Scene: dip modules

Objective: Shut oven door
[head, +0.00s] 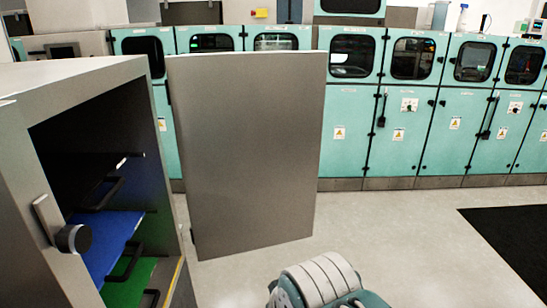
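The oven (110,77) is a grey box cabinet at the left of the head view. Its front is open and shows a dark inside with a blue shelf (112,240) and a green shelf (128,285), with black handles. The oven door (250,150) is a flat grey panel, standing wide open to the right of the opening. A latch with a dark round knob (73,238) sits on the oven's left front edge. Part of my arm shows at the bottom centre, in front of and below the door. My gripper is not in view.
A row of teal cabinets (350,135) with dark windows lines the back wall. The light floor (400,240) right of the door is clear. A black mat (515,245) lies at the right. Bottles (462,18) and small equipment stand on top of the cabinets.

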